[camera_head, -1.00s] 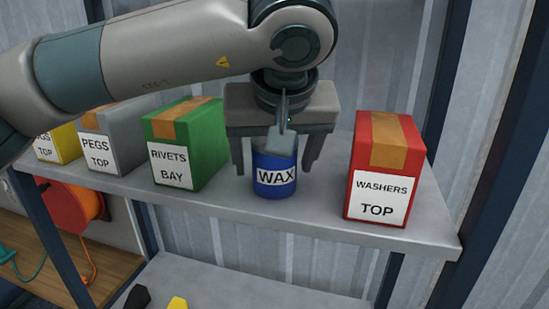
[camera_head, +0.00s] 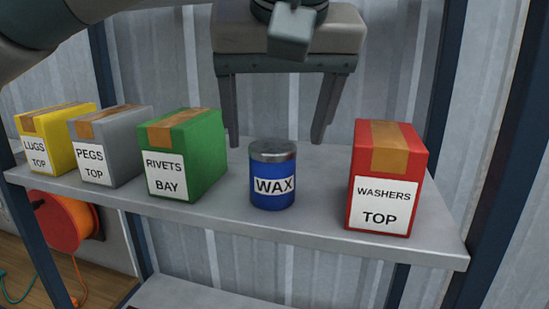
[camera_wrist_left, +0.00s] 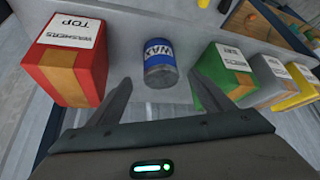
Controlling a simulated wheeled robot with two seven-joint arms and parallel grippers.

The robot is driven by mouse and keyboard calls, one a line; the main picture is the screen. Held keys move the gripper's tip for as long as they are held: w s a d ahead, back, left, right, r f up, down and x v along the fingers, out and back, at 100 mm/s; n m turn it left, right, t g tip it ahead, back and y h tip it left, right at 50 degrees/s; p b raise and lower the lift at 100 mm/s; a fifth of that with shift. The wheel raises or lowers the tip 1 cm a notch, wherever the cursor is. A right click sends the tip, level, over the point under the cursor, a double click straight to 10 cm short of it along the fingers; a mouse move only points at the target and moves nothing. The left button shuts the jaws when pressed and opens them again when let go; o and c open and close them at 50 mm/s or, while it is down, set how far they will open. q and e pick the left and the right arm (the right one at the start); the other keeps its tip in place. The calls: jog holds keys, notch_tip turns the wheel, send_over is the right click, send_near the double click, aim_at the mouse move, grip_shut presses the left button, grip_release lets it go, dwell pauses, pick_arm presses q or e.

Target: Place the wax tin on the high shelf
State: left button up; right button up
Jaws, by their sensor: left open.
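The wax tin (camera_head: 272,180), blue with a grey metal lid and a white WAX label, stands upright on the high shelf (camera_head: 318,224), between the green rivets box and the red washers box. My left gripper (camera_head: 275,142) is open and empty, above and behind the tin in the head view, its fingers spread wider than the tin. In the left wrist view the tin (camera_wrist_left: 160,64) stands free beyond the fingertips (camera_wrist_left: 157,82). My right gripper is in neither view.
The red washers box (camera_head: 386,178) stands right of the tin. The green rivets box (camera_head: 183,157), grey pegs box (camera_head: 111,146) and yellow lugs box (camera_head: 58,136) stand to the left. A lower shelf (camera_head: 200,292) and an orange reel (camera_head: 72,222) are below.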

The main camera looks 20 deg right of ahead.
pick_arm(q)
jog(key=v, duration=0.2)
jog(key=shift+s+a+r, duration=0.1)
jog(key=shift+s+r, duration=0.05)
jog(key=shift+r, duration=0.15)
dwell(0.4)
